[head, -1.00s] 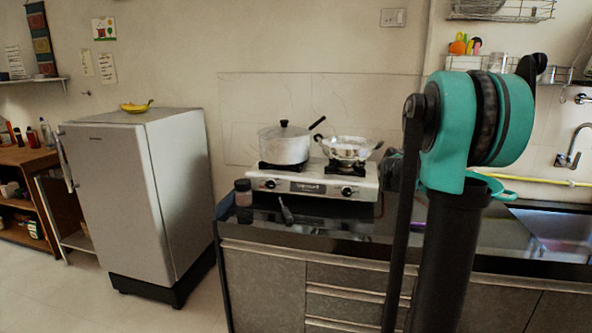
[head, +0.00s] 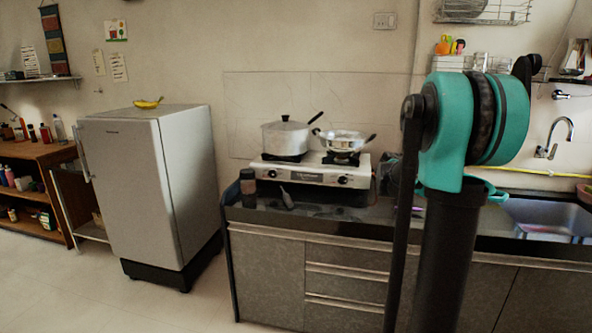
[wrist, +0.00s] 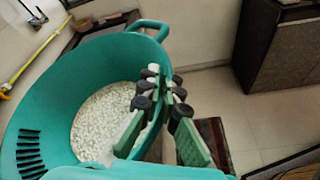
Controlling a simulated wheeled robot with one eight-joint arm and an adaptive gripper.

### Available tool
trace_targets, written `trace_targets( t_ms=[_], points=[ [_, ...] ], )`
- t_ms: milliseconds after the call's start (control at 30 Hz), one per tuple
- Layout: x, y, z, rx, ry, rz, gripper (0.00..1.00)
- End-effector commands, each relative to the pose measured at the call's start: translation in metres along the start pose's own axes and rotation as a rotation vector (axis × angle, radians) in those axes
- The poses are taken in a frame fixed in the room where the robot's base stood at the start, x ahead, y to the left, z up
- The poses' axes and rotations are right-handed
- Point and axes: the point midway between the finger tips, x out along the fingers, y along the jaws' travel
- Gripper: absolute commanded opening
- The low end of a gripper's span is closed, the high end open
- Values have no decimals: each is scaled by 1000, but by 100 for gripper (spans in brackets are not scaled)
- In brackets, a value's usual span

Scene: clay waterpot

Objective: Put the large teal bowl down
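The large teal bowl (wrist: 35,110) fills the left of the wrist view, with white grains in its bottom, slots in its left wall and a loop handle at its far rim. My gripper (wrist: 165,78) is at the bowl's right rim, one finger inside the wall and one outside, closed on it. The bowl appears held up, its underside hidden. In the head view only a small teal piece of the bowl (head: 497,194) shows behind my arm, near the counter's sink end. My gripper is hidden there.
The black counter (head: 330,216) carries a stove (head: 312,172) with two pots, a jar and small items. A sink (head: 550,218) is at right, with a yellow hose (head: 535,171) behind it. A fridge (head: 150,190) stands at left. Floor (wrist: 250,110) shows beside the bowl.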

Motion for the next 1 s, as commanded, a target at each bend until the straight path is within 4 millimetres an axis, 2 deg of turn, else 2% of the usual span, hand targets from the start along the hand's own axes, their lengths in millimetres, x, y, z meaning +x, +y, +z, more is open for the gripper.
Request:
trace_targets(
  t_ms=[333,467,533,667,800,900,1000],
  points=[
    [-20,10,-63,-78,98,187,0],
    [-36,14,-99,-123,156,298,0],
    [-49,15,-124,-156,197,377,0],
    [-87,15,-178,-235,299,569,0],
    [-140,6,-229,-324,413,787,0],
    [-178,-4,-255,-382,485,925,0],
    [-211,-15,-272,-427,544,1035,0]
  ],
)
